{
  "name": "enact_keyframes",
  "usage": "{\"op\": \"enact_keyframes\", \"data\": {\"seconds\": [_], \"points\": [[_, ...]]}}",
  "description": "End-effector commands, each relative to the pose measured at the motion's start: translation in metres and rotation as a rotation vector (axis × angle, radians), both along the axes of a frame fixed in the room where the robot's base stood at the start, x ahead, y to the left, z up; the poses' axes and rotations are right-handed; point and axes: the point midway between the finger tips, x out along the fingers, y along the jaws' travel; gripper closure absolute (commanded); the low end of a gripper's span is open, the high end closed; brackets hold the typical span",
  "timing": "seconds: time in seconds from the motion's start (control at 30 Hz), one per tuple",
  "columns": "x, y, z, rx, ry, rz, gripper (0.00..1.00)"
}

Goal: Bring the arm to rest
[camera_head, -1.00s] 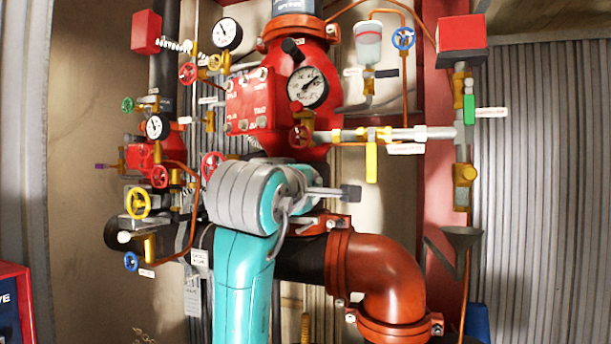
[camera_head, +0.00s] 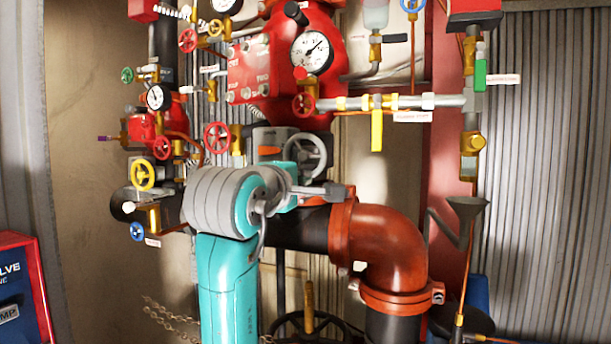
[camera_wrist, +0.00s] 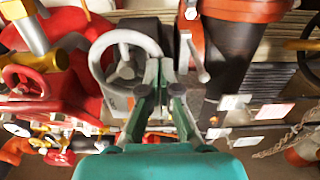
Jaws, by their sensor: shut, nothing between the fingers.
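My gripper (camera_wrist: 160,72) shows in the wrist view with its two dark green fingers close together at the tips, shut and empty. Its tips appear beside a grey handwheel (camera_wrist: 97,62); I cannot tell whether they touch it. The grey handwheel (camera_head: 305,157) shows there just above and behind my wrist.
A red valve body with a pressure gauge (camera_head: 312,50) stands above my arm. A red-brown pipe elbow (camera_head: 395,245) is close on the right. Small valves, including a yellow handwheel (camera_head: 143,175), crowd the left. A red box (camera_head: 22,290) stands at lower left.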

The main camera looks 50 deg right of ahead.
Motion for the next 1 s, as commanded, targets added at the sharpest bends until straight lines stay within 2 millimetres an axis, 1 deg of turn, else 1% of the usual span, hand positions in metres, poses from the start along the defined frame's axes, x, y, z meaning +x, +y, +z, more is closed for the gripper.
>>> {"op": "enact_keyframes", "data": {"seconds": [0.03,0.1,0.2,0.77,0.87,0.97,1.0], "points": [[-0.002,0.008,0.001,-0.001,-0.004,0.004,1.0],[-0.005,0.016,0.002,-0.001,-0.005,0.005,1.0],[-0.009,0.023,0.002,-0.002,-0.007,0.003,1.0],[-0.01,0.025,0.002,-0.003,-0.009,0.003,1.0],[-0.005,0.025,-0.004,-0.01,-0.007,0.011,1.0],[0.006,0.027,-0.02,-0.026,-0.005,0.033,1.0],[0.011,0.029,-0.03,-0.037,-0.004,0.045,1.0]]}}
